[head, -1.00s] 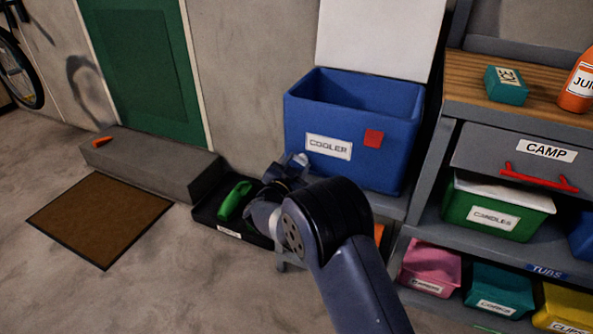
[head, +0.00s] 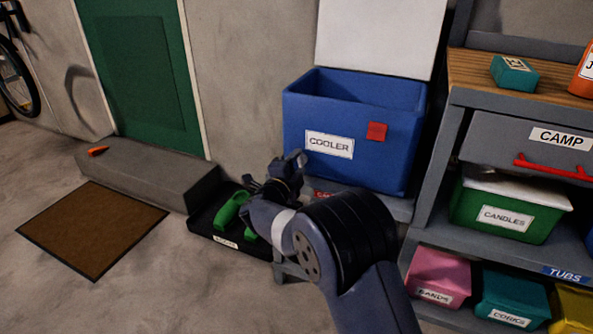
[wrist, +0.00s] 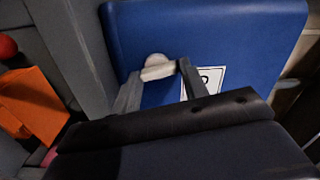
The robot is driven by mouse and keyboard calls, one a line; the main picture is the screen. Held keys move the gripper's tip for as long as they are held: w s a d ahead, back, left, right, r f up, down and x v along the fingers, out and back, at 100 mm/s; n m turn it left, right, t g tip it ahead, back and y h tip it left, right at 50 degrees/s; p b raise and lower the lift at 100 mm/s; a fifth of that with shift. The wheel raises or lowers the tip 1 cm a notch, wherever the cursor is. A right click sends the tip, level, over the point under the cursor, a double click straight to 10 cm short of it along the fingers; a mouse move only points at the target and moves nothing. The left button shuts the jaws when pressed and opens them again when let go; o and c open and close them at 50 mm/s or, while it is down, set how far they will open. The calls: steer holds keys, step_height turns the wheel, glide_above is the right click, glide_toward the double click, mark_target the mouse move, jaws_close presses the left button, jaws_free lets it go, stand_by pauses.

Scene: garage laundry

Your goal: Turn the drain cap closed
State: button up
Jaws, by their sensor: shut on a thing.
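The blue cooler (head: 305,112) stands with its white lid raised, a COOLER label and a red square on its front. In the wrist view the cooler (wrist: 235,30) fills the upper middle. A whitish drain cap (wrist: 156,66) shows against its blue wall, between my fingertips. My gripper (wrist: 157,76) is shut on the cap, one finger on each side. In the head view my gripper (head: 276,172) is at the cooler's lower left, and the cap cannot be made out there.
A black tray (head: 200,222) with green boots (head: 230,209) lies left of my arm. A concrete step (head: 150,172) and brown mat (head: 92,230) are further left. Shelves with tubs (head: 510,217) stand close on the right. An orange object (wrist: 32,100) shows in the wrist view.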

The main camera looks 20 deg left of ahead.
steer(key=shift+m, duration=1.2)
steer(key=o, duration=1)
steer(key=s+p, duration=0.1)
steer(key=s, duration=0.2)
steer(key=s+p, duration=0.1)
steer(key=s, duration=0.3)
steer(key=s+p, duration=0.1)
steer(key=s, duration=0.2)
steer(key=shift+s+a, duration=0.35)
steer(key=shift+s, duration=0.05)
steer(key=shift+w, duration=0.1)
